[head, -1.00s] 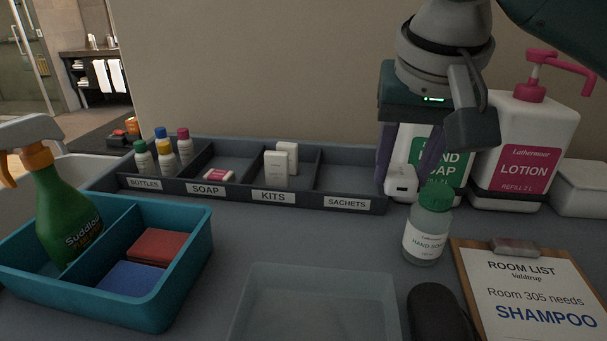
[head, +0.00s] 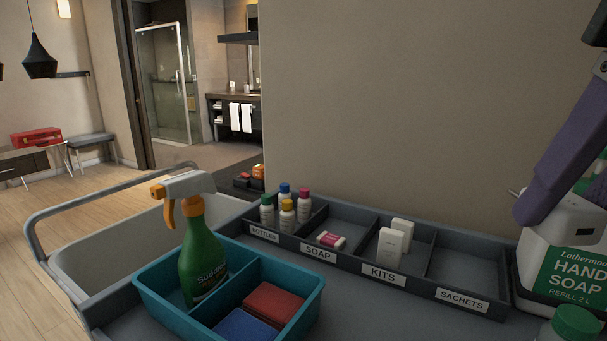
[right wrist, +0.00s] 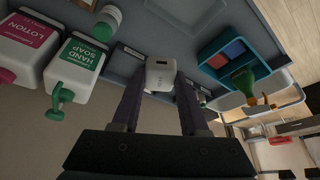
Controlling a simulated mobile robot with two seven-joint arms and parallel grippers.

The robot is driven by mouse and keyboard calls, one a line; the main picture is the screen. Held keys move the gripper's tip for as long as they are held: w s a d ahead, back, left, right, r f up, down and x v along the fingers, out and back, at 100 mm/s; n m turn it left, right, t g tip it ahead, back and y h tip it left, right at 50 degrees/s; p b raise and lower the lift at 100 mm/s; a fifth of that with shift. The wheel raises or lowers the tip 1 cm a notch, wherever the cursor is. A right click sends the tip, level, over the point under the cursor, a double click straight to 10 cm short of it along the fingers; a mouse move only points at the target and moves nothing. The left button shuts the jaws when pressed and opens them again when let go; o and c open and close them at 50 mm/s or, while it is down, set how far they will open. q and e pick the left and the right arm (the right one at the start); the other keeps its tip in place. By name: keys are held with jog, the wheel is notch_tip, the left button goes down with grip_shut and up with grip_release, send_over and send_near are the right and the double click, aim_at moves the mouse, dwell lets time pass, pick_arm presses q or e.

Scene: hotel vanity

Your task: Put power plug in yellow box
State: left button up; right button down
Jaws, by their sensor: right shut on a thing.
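The power plug (head: 570,214) is a white block with metal prongs, at the right edge of the head view. My right gripper (head: 560,185) is shut on it, its purple fingers on either side. In the right wrist view the plug (right wrist: 160,72) sits between the fingertips, with a dark slot in its face. It is held up in front of the hand soap jug, partly covering it in the head view. No yellow box shows in either view. My left gripper is not in view.
A dark organizer (head: 372,272) holds bottles, soap and kits; its sachets compartment looks empty. A teal caddy (head: 165,300) holds a green spray bottle (head: 203,255) and sponges. The hand soap jug (head: 570,275) stands right. A red box (head: 36,136) lies on a far table.

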pick_arm(q)
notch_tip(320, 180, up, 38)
jog(key=p, duration=3.8)
pick_arm(e)
notch_tip(320, 180, up, 38)
jog(key=shift+s+r, duration=0.15)
jog(key=shift+s, duration=0.1)
jog(key=shift+a, duration=0.1)
